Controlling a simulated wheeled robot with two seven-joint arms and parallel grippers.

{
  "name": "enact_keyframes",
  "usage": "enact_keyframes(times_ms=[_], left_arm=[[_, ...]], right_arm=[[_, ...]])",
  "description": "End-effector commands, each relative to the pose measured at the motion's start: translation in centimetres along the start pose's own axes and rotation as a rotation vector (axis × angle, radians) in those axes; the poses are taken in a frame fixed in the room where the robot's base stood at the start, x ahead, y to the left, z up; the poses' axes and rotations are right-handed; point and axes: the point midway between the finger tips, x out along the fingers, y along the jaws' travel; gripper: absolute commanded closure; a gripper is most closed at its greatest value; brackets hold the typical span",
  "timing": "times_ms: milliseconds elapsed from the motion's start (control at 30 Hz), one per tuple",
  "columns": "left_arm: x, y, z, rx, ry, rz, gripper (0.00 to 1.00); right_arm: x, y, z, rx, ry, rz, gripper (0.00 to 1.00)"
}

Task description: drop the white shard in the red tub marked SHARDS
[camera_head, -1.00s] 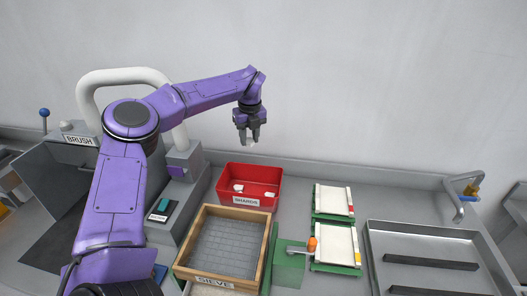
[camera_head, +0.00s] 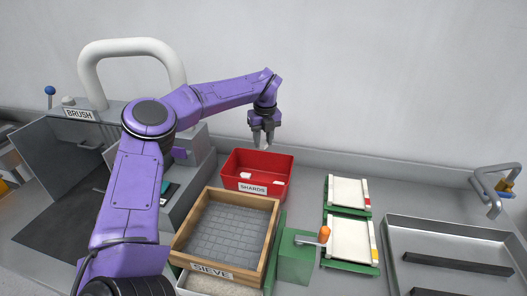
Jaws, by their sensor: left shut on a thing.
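My left gripper (camera_head: 263,143) is at the upper middle, pointing down. It is shut on a small white shard, which barely shows between its fingertips. In the picture it hangs just above the back rim of the red tub (camera_head: 254,188), apart from it. The tub carries a SHARDS label on its front. White pieces lie in it, one at the left (camera_head: 245,176) and one at the right (camera_head: 279,183). My right gripper is out of view.
A wooden-framed sieve (camera_head: 191,222) stands in front of the tub. A green block with an orange-knobbed lever (camera_head: 325,233) and white slabs on green stands (camera_head: 350,238) are to the right. A grey tray (camera_head: 440,228) is at far right. The BRUSH machine is at left.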

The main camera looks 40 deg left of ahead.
Motion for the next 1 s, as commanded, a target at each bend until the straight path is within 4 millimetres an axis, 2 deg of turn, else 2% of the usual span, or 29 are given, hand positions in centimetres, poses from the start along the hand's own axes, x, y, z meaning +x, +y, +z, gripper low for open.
enact_keyframes(times_ms=[33,233,367,1000], left_arm=[[1.0,0.0,-0.1,0.000,0.000,-0.001,0.94],[1.4,0.0,-0.2,0.000,0.000,-0.001,0.94],[2.5,0.0,-0.3,0.000,0.000,0.000,0.94],[10.1,0.0,-1.2,0.000,0.000,-0.001,0.94]], right_arm=[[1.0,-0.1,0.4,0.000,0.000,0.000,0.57],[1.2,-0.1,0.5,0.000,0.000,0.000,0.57],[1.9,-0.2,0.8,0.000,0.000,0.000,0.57],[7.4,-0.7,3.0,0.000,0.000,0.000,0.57]])
